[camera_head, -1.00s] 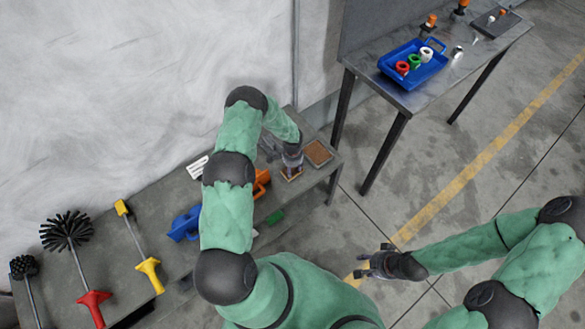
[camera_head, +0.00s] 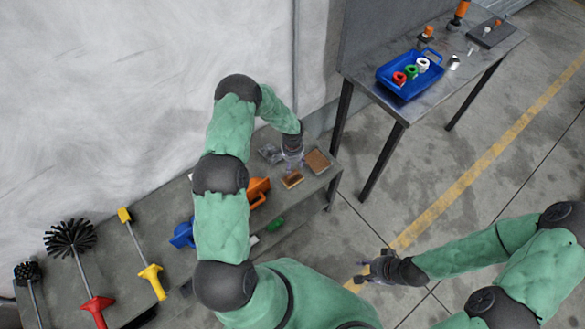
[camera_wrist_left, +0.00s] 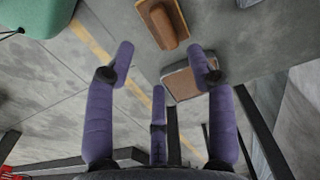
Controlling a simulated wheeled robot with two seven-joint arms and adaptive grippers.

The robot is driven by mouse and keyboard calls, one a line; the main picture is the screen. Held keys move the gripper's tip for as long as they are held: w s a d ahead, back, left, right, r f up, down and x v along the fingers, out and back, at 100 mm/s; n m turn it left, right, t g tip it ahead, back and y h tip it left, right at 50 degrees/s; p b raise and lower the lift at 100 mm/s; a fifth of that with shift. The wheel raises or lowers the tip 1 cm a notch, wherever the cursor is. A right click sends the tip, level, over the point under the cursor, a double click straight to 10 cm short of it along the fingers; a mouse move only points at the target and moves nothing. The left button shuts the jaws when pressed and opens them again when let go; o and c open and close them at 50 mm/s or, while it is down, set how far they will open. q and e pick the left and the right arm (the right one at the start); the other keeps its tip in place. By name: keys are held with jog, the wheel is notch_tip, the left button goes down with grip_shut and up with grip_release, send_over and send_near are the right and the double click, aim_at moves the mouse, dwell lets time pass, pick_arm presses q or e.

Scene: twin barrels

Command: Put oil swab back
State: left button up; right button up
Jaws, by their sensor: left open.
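A brown block with a rounded wooden handle (camera_head: 291,179) lies on the bench; it also shows at the top of the left wrist view (camera_wrist_left: 163,22). I cannot tell for sure which of these is the oil swab. My left gripper (camera_head: 293,162) is above the bench, just behind the handled block. In the wrist view its purple fingers (camera_wrist_left: 163,66) are spread and empty. My right gripper (camera_head: 373,268) hangs empty over the floor, fingers apart.
The bench (camera_head: 130,262) also holds brushes, a yellow-handled scraper (camera_head: 150,275), an orange jug (camera_head: 257,191), a blue jug (camera_head: 183,234) and a grey item (camera_head: 270,153). A second table (camera_head: 400,105) carries a blue tray (camera_head: 411,78) with coloured rings. Floor between is clear.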

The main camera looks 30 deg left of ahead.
pick_arm(q)
jog(key=s+d+n+h, duration=0.35)
jog(key=s+d, duration=0.65)
jog(key=d, duration=0.6)
jog(key=s+d+r+n, duration=0.1)
jog(key=s+d+r, duration=0.1)
jog(key=s, duration=0.5)
jog(key=s+d+r+n, duration=0.1)
jog(key=s+d+n, duration=0.1)
jog(key=s+d, duration=0.2)
jog(key=s, duration=0.3)
jog(key=shift+d+r, duration=0.15)
jog(key=shift+r, duration=0.2)
jog(key=shift+h, duration=0.25)
